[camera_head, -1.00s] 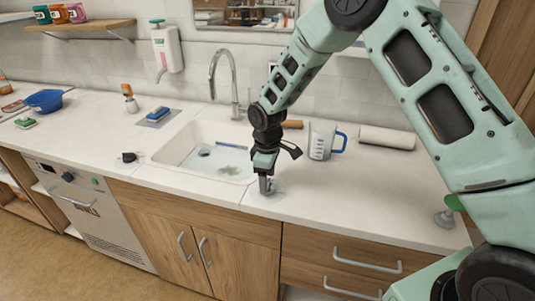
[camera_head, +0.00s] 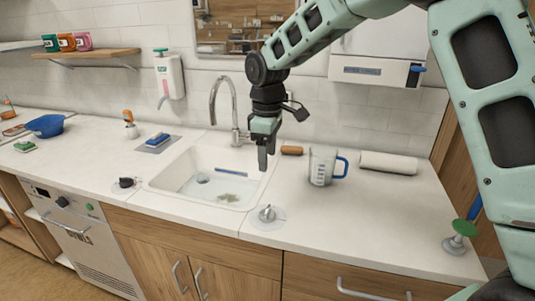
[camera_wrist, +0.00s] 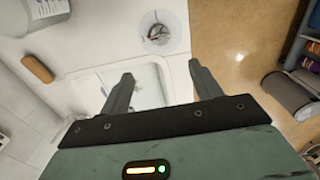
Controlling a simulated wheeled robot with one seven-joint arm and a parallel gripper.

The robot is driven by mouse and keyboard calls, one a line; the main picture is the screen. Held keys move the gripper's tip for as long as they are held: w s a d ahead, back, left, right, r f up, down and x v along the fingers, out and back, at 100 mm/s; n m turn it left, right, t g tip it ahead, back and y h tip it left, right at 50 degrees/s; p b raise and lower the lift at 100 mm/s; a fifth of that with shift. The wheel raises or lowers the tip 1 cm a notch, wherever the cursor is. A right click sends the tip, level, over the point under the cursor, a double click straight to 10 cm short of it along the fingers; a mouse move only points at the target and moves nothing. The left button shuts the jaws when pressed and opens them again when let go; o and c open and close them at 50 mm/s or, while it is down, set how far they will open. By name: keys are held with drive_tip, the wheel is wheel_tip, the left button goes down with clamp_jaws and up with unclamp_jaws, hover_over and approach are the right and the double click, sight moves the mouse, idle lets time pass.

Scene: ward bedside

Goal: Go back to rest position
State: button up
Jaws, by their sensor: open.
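My gripper (camera_head: 263,160) hangs above the right edge of the sink, its fingers pointing down. In the wrist view my gripper (camera_wrist: 160,85) has its two fingers spread well apart with nothing between them. A small metal item on a clear round base (camera_head: 267,215) stands on the counter below and in front of the gripper, apart from it. The same item shows in the wrist view (camera_wrist: 160,35), beyond the fingertips.
The sink (camera_head: 210,180) with its tall tap (camera_head: 213,100) is left of the gripper.

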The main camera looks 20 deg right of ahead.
idle(0.3)
drive_tip(key=s+a+r+m, duration=0.1)
drive_tip(key=s+a, duration=0.3)
drive_tip(key=s, duration=0.4)
drive_tip(key=s+a+r, duration=0.1)
drive_tip(key=s+a, duration=0.3)
drive_tip(key=s, duration=0.5)
drive_tip(key=s+f+m, duration=0.1)
drive_tip(key=s, duration=0.7)
drive_tip(key=s+d+f+m, duration=0.1)
drive_tip(key=s, duration=0.7)
drive_tip(key=shift+s+d+f+y, duration=0.25)
drive_tip(key=shift+s+f+y, duration=0.05)
drive_tip(key=shift+s+f, duration=0.1)
idle(4.0)
